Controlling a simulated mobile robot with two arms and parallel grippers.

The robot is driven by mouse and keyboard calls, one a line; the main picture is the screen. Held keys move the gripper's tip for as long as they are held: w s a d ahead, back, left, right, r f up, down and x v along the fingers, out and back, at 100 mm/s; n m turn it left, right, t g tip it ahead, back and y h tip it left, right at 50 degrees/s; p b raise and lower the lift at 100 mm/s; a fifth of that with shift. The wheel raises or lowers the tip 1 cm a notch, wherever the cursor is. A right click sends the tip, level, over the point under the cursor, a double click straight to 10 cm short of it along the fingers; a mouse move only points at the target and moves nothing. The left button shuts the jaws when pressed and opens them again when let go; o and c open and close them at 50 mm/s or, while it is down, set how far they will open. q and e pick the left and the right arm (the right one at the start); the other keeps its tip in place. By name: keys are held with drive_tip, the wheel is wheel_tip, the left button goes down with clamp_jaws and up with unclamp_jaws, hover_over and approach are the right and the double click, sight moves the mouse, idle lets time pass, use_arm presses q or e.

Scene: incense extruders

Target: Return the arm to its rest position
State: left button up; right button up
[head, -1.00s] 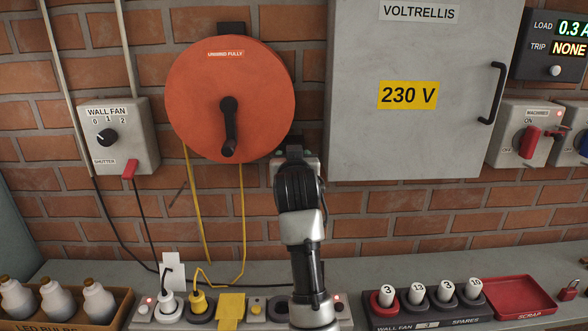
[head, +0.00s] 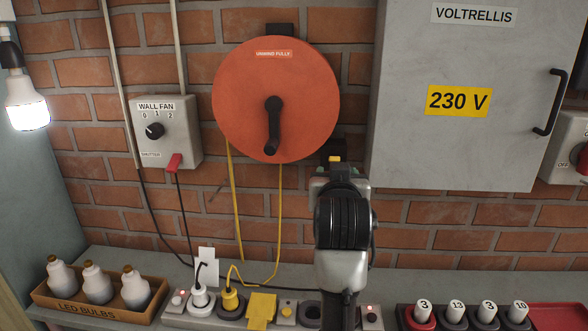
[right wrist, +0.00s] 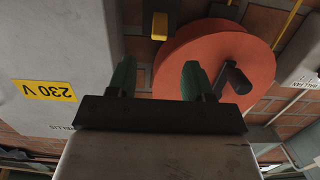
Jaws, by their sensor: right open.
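My right arm rises from the bottom of the head view in front of the brick wall, and its gripper is mostly hidden behind my wrist there. In the right wrist view my right gripper (right wrist: 157,78) has its two green fingers wide apart with nothing between them. The orange cable reel (head: 275,85) hangs on the wall, above and left of the arm in the head view. The reel also shows behind the right finger in the right wrist view (right wrist: 238,60). My left gripper is not in view.
The grey cabinet (head: 455,145) stands right of my arm. The wall fan box (head: 180,120) hangs left of the reel. A power strip with plugs, the LED bulbs box (head: 95,308) and numbered spares line the bench. A lit bulb (head: 27,105) hangs at far left.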

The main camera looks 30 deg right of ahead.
drive_tip(key=shift+f, duration=0.1)
drive_tip(key=s+a+f+n+g+y, duration=0.2)
drive_tip(key=s+f, duration=0.1)
drive_tip(key=f, duration=0.5)
drive_tip(key=s+a+f+n+g+y, duration=0.1)
drive_tip(key=s+a+f, duration=0.15)
drive_tip(key=f, duration=0.45)
drive_tip(key=s+a+f+n+g+y, duration=0.1)
drive_tip(key=s+f+n+g+y, duration=0.15)
drive_tip(key=f, duration=0.55)
drive_tip(key=s+a+f+n+g+y, duration=0.1)
drive_tip(key=s+a+f+g+y, duration=0.15)
drive_tip(key=s+f, duration=0.6)
drive_tip(key=s+a+f+n+g+y, duration=0.1)
drive_tip(key=s+a+f+n+g, duration=0.25)
drive_tip(key=s, duration=0.75)
wheel_tip(320, 180, down, 26)
drive_tip(key=m, duration=0.2)
drive_tip(key=s+d+f+g, duration=0.2)
drive_tip(key=s+d+f, duration=0.1)
drive_tip(key=s+f, duration=1.4)
drive_tip(key=shift+n, duration=0.3)
